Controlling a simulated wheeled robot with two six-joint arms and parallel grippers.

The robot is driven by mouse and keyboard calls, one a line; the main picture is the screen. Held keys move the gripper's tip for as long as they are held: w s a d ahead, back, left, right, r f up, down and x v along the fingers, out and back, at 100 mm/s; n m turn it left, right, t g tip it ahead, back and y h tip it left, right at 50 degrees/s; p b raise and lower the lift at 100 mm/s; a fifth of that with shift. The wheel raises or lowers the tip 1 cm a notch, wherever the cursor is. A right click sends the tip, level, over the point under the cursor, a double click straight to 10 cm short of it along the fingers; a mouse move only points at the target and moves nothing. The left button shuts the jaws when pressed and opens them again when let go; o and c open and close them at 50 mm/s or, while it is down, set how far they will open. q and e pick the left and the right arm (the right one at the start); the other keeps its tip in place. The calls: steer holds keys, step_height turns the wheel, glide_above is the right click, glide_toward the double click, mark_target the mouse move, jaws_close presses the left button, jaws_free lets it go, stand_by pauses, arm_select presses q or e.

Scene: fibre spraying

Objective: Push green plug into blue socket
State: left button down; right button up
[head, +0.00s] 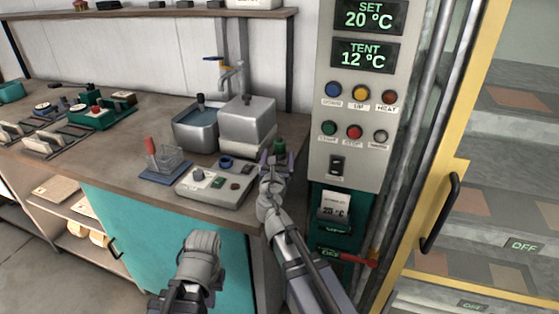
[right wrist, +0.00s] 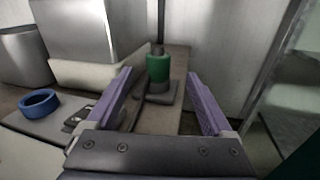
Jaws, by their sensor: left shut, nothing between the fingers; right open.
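The green plug (head: 279,146) stands upright near the right end of the bench, beside the control cabinet. In the right wrist view the green plug (right wrist: 158,68) has a dark top and rests on a dark flat base. My right gripper (head: 275,161) is open in front of it; its purple fingers appear on either side of the plug, apart from it. The blue socket (head: 226,162) is a ring on the pale control box, left of the plug; the blue ring (right wrist: 38,103) also shows in the right wrist view. My left gripper (head: 203,243) is shut and empty in front of the bench.
A control box (head: 207,198) with knobs sits at the bench's front edge. The grey cabinet (head: 352,120) closes off the right side.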

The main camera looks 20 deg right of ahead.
mark_target(279, 146)
steer(key=shift+w+a+f+n, duration=0.1)
steer(key=shift+w+n, duration=0.15)
steer(key=shift+n, duration=0.35)
steer(key=shift+x, duration=3.9)
steer(key=shift+s, duration=0.1)
jaws_close()
